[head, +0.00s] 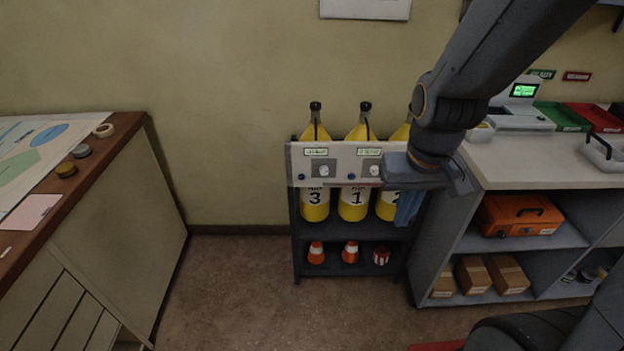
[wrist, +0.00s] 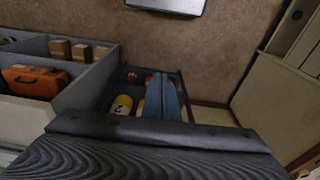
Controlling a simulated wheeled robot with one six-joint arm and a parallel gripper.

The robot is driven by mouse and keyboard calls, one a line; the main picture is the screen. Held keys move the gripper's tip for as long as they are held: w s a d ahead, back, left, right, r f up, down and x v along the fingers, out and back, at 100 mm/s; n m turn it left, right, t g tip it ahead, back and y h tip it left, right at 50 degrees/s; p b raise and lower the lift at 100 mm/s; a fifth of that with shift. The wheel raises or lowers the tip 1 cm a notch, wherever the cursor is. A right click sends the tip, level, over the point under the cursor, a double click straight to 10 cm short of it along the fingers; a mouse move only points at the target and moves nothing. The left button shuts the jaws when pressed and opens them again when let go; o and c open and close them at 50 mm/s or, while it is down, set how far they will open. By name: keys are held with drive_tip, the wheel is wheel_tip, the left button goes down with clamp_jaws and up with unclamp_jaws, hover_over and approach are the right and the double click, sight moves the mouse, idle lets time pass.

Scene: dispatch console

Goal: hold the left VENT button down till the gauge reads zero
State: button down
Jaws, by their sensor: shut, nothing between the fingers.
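A pale control panel (head: 334,165) is fixed across the front of a dark rack of yellow bottles. The panel has two sections side by side, each with a small green-edged label, a round fitting in a white square and a small blue button. The left blue button (head: 301,177) is in clear view with nothing touching it. The left section's round fitting (head: 323,170) is too small to read. My gripper (head: 404,220), with blue fingers, is shut and empty. It points down at the rack's right side, right of and below the left button. The wrist view shows the fingers (wrist: 164,84) together.
Yellow bottles numbered 3 (head: 315,212), 1 (head: 353,212) and 2 stand in the rack; my arm partly hides the right one. A grey shelf unit (head: 545,172) stands right, a wooden-topped cabinet (head: 125,125) left. Floor between is clear.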

sight(302, 177)
drive_tip(key=w+a+f+m+t+b, duration=0.1)
drive_tip(key=w+a+f+m+t, duration=0.15)
drive_tip(key=w+a+f, duration=0.4)
drive_tip(key=w+a+f+m+t+b, duration=0.1)
drive_tip(key=w+f+m, duration=0.25)
drive_tip(key=w, duration=0.65)
drive_tip(key=w+a+f+m+t+y+b, duration=0.1)
drive_tip(key=w+a+f+m+t+y, duration=0.2)
drive_tip(key=w+a+f, duration=0.7)
wheel_tip(302, 177, down, 3)
drive_tip(key=shift+w+a+f+m+t+y, duration=0.15)
drive_tip(key=shift+a+m+t+y, duration=0.15)
drive_tip(key=shift+a+m+t, duration=0.65)
drive_tip(key=shift+w+a+m+g, duration=0.15)
drive_tip(key=shift+a+m+g, duration=0.05)
drive_tip(key=shift+m+g, duration=0.1)
drive_tip(key=shift+w+d+b, duration=0.15)
drive_tip(key=shift+w+b, duration=1.65)
drive_tip(key=shift+w, duration=2.45)
drive_tip(key=shift+w, duration=0.15)
drive_tip(key=shift+w, duration=0.3)
